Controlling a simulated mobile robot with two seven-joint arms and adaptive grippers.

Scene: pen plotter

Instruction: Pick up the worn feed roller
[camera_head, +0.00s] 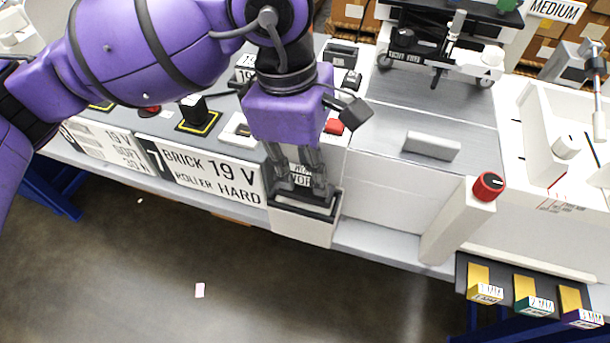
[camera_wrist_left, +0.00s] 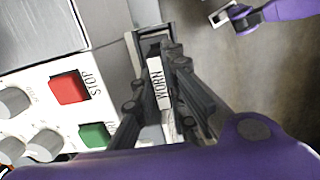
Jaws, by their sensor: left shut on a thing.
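My left gripper (camera_head: 304,190) points down at a small white box with a dark rim (camera_head: 300,224) on the front edge of the bench. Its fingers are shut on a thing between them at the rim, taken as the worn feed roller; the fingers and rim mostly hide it. A white label reading WORN (camera_wrist_left: 158,84) shows between the fingers in the left wrist view; I cannot tell whether it is on the roller or the box. A purple arm end, seemingly my right gripper (camera_wrist_left: 236,14), shows small at the top of that view; its jaw state is unclear.
A red STOP button (camera_wrist_left: 69,88) and a green button (camera_wrist_left: 95,136) sit close beside the gripper. A red-topped knob post (camera_head: 488,187) stands to the right. White signs (camera_head: 206,172) line the bench front at left.

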